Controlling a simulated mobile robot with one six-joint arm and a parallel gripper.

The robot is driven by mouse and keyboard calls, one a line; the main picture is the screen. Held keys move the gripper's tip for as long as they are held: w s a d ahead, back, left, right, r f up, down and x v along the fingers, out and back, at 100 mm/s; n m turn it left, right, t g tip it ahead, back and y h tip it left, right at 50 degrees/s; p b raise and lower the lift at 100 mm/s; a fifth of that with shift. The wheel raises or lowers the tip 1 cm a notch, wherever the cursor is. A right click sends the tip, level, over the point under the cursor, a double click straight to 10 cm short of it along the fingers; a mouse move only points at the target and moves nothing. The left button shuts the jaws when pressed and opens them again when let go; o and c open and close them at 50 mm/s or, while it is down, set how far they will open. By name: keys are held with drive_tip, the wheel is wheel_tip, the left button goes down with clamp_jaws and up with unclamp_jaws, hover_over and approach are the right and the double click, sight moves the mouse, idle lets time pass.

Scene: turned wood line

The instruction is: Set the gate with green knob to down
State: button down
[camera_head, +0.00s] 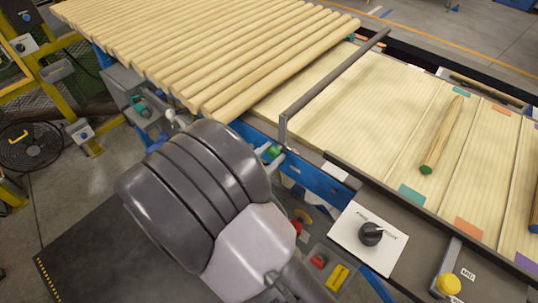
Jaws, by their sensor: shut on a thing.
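The gate (335,75) is a dark grey bar that spans the line from its near rail to the far side, with a short upright at its near end. Its green knob (272,152) sits on the near rail by the foot of that upright. I cannot tell surely how high the bar stands over the bed. My arm's large dark and white links fill the lower middle. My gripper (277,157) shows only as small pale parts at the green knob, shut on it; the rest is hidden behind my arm.
Several wooden rods (205,45) lie side by side left of the gate. One green-ended rod (442,135) lies on the slatted bed at right. A dial panel (369,237), yellow button (447,285) and red button (319,261) are near my arm. A fan (30,146) stands at left.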

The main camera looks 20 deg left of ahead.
drive_tip(key=shift+f, duration=0.1)
idle(0.3)
wheel_tip(320, 180, down, 7)
drive_tip(key=b, duration=0.2)
drive_tip(key=shift+f, duration=0.15)
drive_tip(key=c, duration=1.1)
unclamp_jaws()
drive_tip(key=shift+o, duration=0.2)
drive_tip(key=shift+s, duration=0.15)
drive_tip(key=p+v, duration=0.4)
drive_tip(key=v, duration=1.3)
drive_tip(key=shift+s+a, duration=0.1)
